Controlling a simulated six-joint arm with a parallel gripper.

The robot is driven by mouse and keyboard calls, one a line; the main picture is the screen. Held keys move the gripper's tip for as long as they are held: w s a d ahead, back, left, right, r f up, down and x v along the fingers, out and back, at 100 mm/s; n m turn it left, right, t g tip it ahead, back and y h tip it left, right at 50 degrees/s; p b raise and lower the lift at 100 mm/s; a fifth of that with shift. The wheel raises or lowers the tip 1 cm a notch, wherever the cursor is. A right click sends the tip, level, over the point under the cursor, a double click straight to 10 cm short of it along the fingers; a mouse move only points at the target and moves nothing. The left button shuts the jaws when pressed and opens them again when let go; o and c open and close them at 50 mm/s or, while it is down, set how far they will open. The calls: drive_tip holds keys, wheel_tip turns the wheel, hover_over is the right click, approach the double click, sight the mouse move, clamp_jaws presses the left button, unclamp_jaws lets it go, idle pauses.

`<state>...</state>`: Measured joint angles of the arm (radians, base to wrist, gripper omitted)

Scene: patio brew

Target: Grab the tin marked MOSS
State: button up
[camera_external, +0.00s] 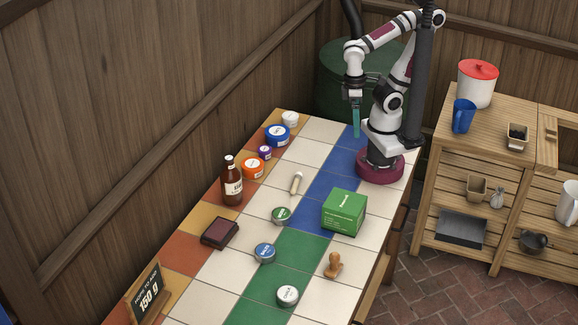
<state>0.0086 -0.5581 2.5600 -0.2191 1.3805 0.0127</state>
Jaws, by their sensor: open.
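Three small round tins stand on the tiled table: one with a green top (281,215), one with a blue top (265,253) and one with a pale top (288,295) nearest the camera. Their lettering is too small to read, so I cannot tell which is marked MOSS. My gripper (356,133) points down above the far end of the table, well apart from the tins. Its teal fingers are open, with nothing seen between them.
A green box (344,212) stands right of the green-topped tin. A wooden tamper (333,264), dark brown block (220,232), pale whisk-like item (296,183) and brown bottle (231,181) surround the tins. Several tubs and a sign (149,293) line the left edge.

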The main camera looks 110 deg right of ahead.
idle(0.5)
drive_tip(key=m+t+y, duration=0.4)
drive_tip(key=m+y, duration=0.7)
drive_tip(key=m, duration=0.5)
hover_over(281, 210)
drive_tip(key=s+d, duration=0.4)
drive_tip(key=d, duration=1)
drive_tip(key=f, duration=1.5)
drive_tip(key=shift+a+f, duration=0.15)
drive_tip(key=shift+a, duration=0.1)
drive_tip(key=x, duration=1.5)
drive_tip(key=shift+a+f, duration=0.2)
drive_tip(key=shift+f, duration=0.25)
drive_tip(key=c, duration=1.3)
drive_tip(key=shift+c, duration=0.2)
drive_tip(key=shift+r, duration=0.1)
